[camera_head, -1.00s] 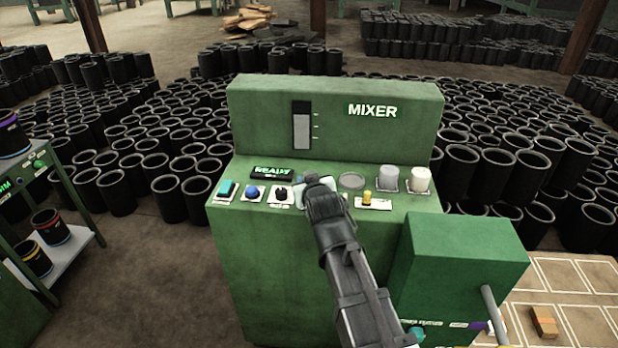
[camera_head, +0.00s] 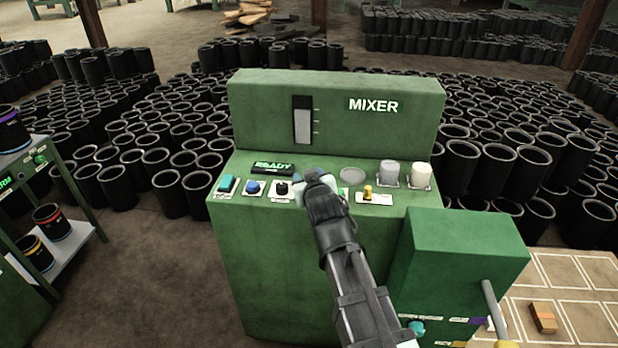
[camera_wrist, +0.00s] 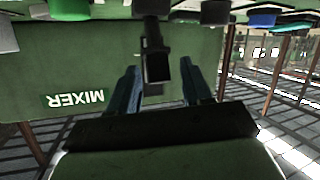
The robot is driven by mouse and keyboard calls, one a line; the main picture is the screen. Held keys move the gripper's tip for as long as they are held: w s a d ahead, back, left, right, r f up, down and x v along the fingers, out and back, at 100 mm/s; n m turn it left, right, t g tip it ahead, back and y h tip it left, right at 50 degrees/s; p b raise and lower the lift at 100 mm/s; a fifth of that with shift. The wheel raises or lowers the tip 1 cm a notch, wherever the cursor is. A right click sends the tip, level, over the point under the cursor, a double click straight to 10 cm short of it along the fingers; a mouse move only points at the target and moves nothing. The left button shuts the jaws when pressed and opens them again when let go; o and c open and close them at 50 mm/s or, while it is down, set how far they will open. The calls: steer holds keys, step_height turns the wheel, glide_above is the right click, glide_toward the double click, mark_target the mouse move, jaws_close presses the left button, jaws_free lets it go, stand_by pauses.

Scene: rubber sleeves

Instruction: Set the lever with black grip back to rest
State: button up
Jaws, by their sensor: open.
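A dark lever with a black grip (camera_wrist: 155,55) shows in the wrist view, which sees the mixer upside down. The grip lies between the two fingertips of my gripper (camera_wrist: 162,85), with a gap on each side. My gripper is open. In the head view my gripper (camera_head: 316,180) is over the middle of the green mixer console's (camera_head: 250,225) sloping panel. There it hides the lever, and only part of a pale plate shows beside it. I cannot tell the lever's exact angle.
Left of my gripper are a black knob (camera_head: 282,188), a blue button (camera_head: 253,187) and a teal switch (camera_head: 227,184). Right are a small yellow control (camera_head: 368,193), a grey cap (camera_head: 389,173) and a cream cap (camera_head: 419,176). A green box (camera_head: 465,250) juts out at the front right.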

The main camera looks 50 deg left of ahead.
steer(key=v, duration=0.7)
steer(key=shift+d, duration=0.2)
steer(key=shift+s+r, duration=0.1)
stand_by(0.4)
